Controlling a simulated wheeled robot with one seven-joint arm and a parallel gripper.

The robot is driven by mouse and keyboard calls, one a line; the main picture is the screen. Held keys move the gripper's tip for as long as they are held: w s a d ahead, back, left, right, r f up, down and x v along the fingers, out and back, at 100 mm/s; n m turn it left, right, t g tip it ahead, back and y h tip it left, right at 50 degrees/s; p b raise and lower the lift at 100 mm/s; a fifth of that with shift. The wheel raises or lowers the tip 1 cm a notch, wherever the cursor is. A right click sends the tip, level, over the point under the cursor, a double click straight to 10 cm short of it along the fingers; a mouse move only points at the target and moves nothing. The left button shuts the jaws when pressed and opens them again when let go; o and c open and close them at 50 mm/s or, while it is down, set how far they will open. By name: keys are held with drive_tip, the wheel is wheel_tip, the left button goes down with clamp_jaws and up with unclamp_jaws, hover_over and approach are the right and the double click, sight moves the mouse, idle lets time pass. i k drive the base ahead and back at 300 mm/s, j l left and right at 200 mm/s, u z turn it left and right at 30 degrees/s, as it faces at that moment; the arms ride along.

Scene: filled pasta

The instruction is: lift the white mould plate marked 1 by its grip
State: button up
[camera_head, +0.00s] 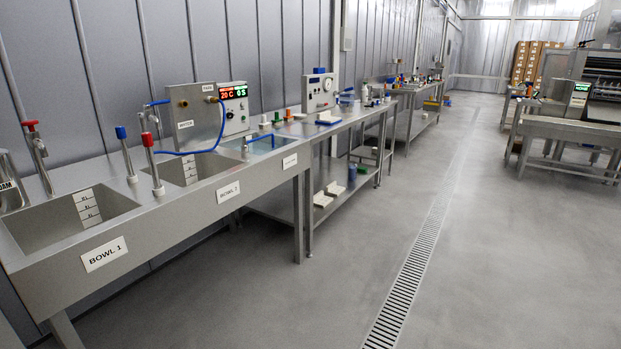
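My gripper is not in view. No mould plate with a readable 1 shows. Two small white pieces, a nearer one (322,200) and a farther one (335,188), lie on the lower shelf under the steel bench. A white piece on a blue base (328,118) sits on the bench top in front of a control box. All are too small to tell whether any is the mould plate or has a grip.
A steel sink unit with Bowl 1 (70,222) and Bowl 2 (188,172) runs along the left wall. Taps and a blue hose stand above it. A floor drain (413,265) runs lengthwise. Machines and a bench (565,130) stand far right. The middle floor is clear.

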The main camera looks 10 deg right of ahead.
sight(325, 116)
drive_tip(key=i+l+z, duration=0.1)
drive_tip(key=i+z, duration=0.2)
drive_tip(key=i, duration=0.75)
drive_tip(key=i+j+z, duration=0.15)
drive_tip(key=i+z, duration=0.2)
drive_tip(key=i, duration=0.65)
drive_tip(key=i+u, duration=0.1)
drive_tip(key=i, duration=0.4)
drive_tip(key=i+l+u, duration=0.1)
drive_tip(key=i, duration=0.4)
drive_tip(key=i+l+u, duration=0.1)
drive_tip(key=i, duration=0.4)
drive_tip(key=i+l+u, duration=0.1)
drive_tip(key=i, duration=0.35)
